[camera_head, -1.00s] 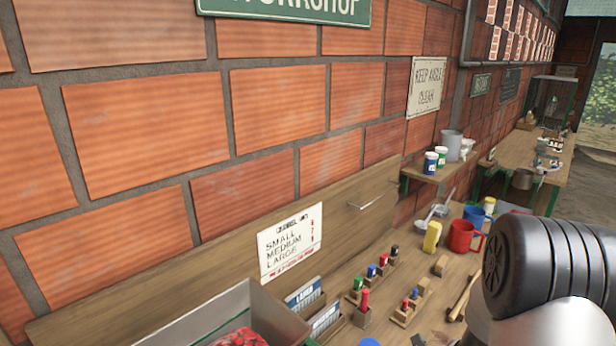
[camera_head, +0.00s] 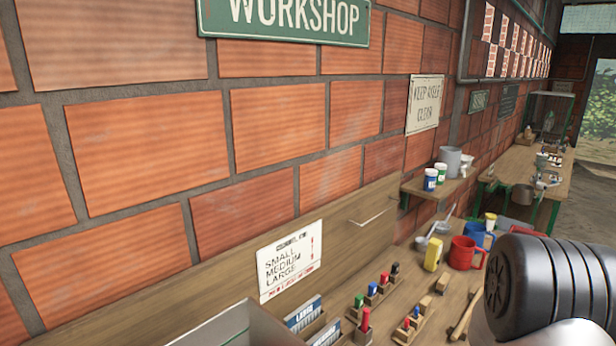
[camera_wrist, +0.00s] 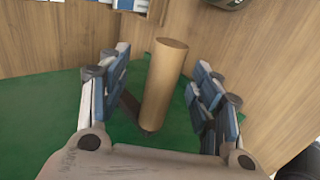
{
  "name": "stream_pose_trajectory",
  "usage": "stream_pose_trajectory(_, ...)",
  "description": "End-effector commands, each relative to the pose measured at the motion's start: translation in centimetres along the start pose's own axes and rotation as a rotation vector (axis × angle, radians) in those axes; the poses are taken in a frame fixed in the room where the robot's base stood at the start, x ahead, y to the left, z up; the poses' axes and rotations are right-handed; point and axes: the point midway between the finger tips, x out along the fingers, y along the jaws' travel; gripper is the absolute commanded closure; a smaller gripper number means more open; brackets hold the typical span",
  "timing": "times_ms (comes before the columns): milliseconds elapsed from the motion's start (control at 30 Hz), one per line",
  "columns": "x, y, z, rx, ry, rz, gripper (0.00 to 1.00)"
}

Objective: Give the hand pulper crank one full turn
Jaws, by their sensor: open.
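A pale wooden cylinder (camera_wrist: 164,82), which looks like the crank's handle grip, stands slightly tilted in the wrist view. My gripper (camera_wrist: 160,70) is open, with one blue-padded finger on each side of the cylinder. Gaps show between the cylinder and both fingers. A green surface (camera_wrist: 45,115) lies behind and below it. The crank arm and the pulper body cannot be made out clearly in the wrist view. My gripper does not show in the head view; only a dark, ribbed part of my arm shows at lower right.
In the head view, a bench against the brick wall holds a red mug (camera_head: 466,252), a yellow container (camera_head: 432,254), colored stamps and an open tray (camera_head: 215,330). A wall shelf (camera_head: 428,188) holds cups. A second bench (camera_head: 521,161) stands farther back, with floor beside it.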

Motion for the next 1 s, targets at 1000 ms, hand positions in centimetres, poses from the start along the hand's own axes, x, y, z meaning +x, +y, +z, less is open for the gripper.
stream_pose_trajectory(1000, -9.6, 0.1, 0.0, 0.001, -0.001, 0.0, 0.42)
